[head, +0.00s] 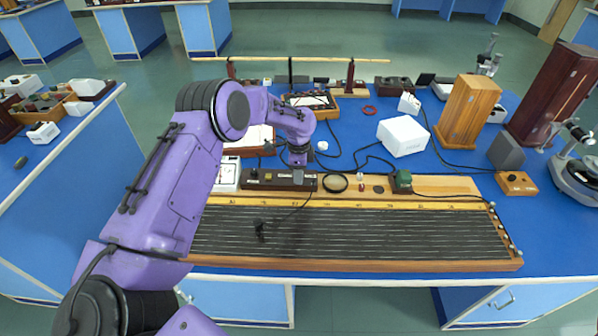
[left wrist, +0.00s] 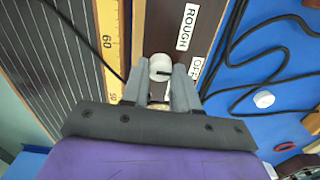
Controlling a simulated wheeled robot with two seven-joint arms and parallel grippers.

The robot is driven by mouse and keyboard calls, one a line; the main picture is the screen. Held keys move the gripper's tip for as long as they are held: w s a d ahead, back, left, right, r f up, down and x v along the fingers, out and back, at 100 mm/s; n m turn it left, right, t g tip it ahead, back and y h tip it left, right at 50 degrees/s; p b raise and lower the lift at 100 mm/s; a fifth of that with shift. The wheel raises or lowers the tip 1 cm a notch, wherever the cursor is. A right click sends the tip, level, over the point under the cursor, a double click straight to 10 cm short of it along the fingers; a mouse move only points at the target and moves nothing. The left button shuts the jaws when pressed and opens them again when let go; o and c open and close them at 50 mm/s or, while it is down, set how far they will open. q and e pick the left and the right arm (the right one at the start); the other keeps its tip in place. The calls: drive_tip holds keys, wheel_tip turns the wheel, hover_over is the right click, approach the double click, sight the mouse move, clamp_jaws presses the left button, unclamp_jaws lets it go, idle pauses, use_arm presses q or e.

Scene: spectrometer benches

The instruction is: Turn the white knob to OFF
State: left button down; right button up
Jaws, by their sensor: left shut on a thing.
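The white knob (left wrist: 158,63) shows in the left wrist view on a dark brown box, beside the printed labels ROUGH (left wrist: 187,27) and OFF (left wrist: 196,68). A short dark mark on the knob's top runs roughly toward the OFF label. My left gripper (left wrist: 162,84) has one finger on each side of the knob and is shut on it. In the head view the left gripper (head: 298,160) reaches down to the dark box (head: 270,179), and the knob cannot be made out there. My right gripper is in neither view.
A long wire board (head: 350,232) lies in front of the box. Black cables lie behind on the blue bench. A white box (head: 403,136) and a wooden box (head: 467,111) stand farther right.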

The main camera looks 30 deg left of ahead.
use_arm(q)
drive_tip(key=shift+s+f+n, duration=0.2)
drive_tip(key=shift+f+n, duration=0.05)
drive_tip(key=shift+n, duration=0.05)
drive_tip(key=c, duration=1.1)
unclamp_jaws()
drive_tip(key=shift+o, duration=1.3)
drive_tip(key=shift+w+a, duration=0.1)
drive_tip(key=shift+r, duration=0.15)
drive_tip(key=shift+w+r, duration=0.1)
drive_tip(key=shift+r, duration=0.3)
wheel_tip(320, 180, up, 10)
drive_tip(key=b, duration=0.2)
drive_tip(key=shift+f+b, duration=0.25)
drive_tip(key=shift+b, duration=0.05)
